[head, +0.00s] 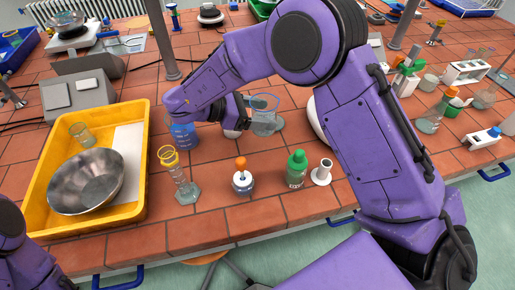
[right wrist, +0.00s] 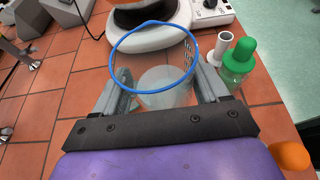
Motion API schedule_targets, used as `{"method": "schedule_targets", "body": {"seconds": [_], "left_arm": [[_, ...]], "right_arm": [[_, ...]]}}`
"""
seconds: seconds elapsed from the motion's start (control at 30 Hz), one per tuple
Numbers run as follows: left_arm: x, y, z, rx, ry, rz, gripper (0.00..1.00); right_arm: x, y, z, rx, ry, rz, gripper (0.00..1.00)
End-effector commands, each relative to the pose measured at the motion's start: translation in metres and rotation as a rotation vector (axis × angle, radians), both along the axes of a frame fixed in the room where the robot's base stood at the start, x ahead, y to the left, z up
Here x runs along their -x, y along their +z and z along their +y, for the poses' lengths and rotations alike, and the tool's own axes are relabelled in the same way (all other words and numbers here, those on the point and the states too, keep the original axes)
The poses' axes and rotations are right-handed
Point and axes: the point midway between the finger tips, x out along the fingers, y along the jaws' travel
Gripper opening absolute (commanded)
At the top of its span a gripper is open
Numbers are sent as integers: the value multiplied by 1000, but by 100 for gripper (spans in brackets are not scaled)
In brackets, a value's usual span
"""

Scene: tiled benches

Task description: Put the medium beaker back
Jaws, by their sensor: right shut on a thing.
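A clear glass beaker with a blue rim (head: 265,122) is near the middle of the bench in the head view. In the right wrist view the same beaker (right wrist: 165,78) is upright between my two fingers. My right gripper (head: 247,106) is shut on it, a finger on either side, also in the wrist view (right wrist: 158,95). I cannot tell whether its base touches the tiles. A second, bluish beaker (head: 183,136) stands to its left, partly behind my forearm. My left gripper is out of view; only part of that arm shows at the lower left.
A yellow tray (head: 140,165) holds a metal bowl (head: 88,182) and a small glass beaker (head: 82,133). A yellow-ringed cylinder (head: 178,175), an orange-topped bottle (head: 242,178) and a green-capped bottle (head: 296,170) stand near the front edge. A white rounded device (right wrist: 140,35) is close beyond the held beaker.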

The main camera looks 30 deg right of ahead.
Motion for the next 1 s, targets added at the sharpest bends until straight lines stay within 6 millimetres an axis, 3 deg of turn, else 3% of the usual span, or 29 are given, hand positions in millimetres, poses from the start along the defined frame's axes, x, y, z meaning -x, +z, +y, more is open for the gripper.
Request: {"method": "schedule_targets", "body": {"seconds": [0.3, 0.8, 1.0], "left_arm": [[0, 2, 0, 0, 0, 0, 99], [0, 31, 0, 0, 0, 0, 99], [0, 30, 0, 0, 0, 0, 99]], "right_arm": [[0, -3, 1, 1, 1, 2, 25], [0, -91, 1, -1, 1, 3, 25], [-1, -97, 1, 0, 2, -1, 25]]}}
